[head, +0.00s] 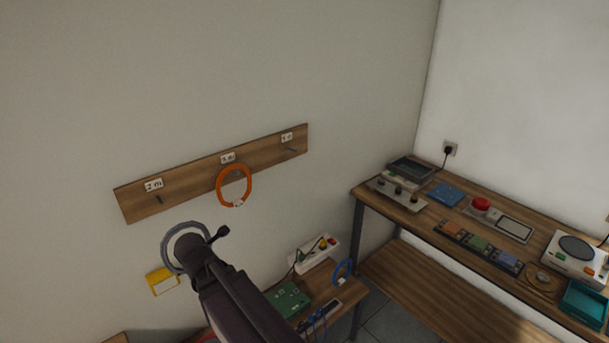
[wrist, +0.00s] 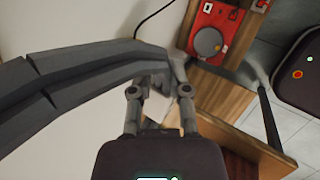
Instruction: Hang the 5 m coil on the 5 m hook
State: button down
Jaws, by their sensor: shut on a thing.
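My gripper (head: 198,252) is shut on a grey coil (head: 168,238), held in front of the wall below the left part of the hook board (head: 190,177). In the wrist view the grey coil (wrist: 70,75) passes between the fingers of my gripper (wrist: 160,88) and fills the left side. No length label on it is readable. The board has a left hook (head: 159,199) labelled 2 m and a bare right hook (head: 292,150) whose label is too small to read surely. An orange coil (head: 220,190) hangs at the middle, covering its hook.
A blue coil (head: 342,272) stands on the low bench near a power strip (head: 315,253) and a green board (head: 290,300). A yellow object (head: 162,281) is below the held coil. A workbench (head: 440,215) with devices stands at right.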

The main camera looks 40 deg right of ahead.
notch_tip(320, 180, down, 8)
jog(key=b, duration=0.7)
jog(key=shift+s, duration=0.15)
